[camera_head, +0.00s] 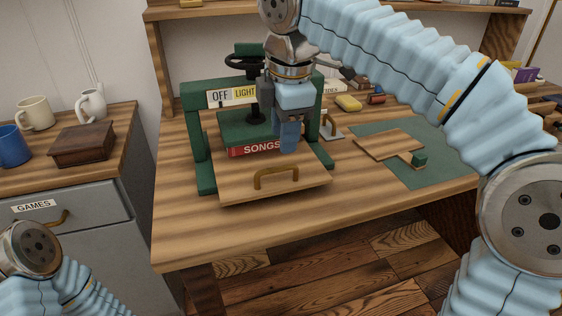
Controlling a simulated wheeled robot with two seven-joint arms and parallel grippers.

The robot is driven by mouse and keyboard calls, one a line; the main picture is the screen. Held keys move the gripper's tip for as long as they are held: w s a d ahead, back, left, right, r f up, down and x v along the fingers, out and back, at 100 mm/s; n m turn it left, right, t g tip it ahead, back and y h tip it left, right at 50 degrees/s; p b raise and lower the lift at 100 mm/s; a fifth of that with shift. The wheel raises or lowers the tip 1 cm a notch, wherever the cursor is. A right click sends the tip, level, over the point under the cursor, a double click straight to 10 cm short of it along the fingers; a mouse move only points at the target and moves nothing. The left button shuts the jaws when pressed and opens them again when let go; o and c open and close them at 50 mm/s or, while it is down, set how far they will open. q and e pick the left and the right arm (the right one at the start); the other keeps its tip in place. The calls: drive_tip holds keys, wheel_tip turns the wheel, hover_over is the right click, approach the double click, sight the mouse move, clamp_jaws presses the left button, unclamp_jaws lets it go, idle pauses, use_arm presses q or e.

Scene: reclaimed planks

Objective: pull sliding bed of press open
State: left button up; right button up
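A green press (196,150) stands on the wooden desk, with a dark hand wheel (245,64) on top. Its sliding bed (226,187) is a wooden board that sticks out in front of the frame. A brass handle (276,178) is fixed near the bed's front edge. A red book (262,150) marked SONGS lies on the bed under the green pressing plate (240,128). My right gripper (289,150) points down over the bed's right part, behind the handle and apart from it. Its fingers overlap in this view, so its opening does not show. My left gripper is out of view.
A grey cabinet (95,240) with mugs and a wooden box (83,144) stands at left. The desk's front strip is clear.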

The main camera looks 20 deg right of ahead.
sight(282, 170)
drive_tip(key=f, duration=0.2)
drive_tip(key=w+f, duration=0.1)
drive_tip(key=f, duration=0.1)
drive_tip(key=f+b, duration=0.1)
drive_tip(key=f, duration=0.2)
drive_tip(key=shift+w, duration=0.15)
drive_tip(key=shift+c, duration=0.2)
clamp_jaws()
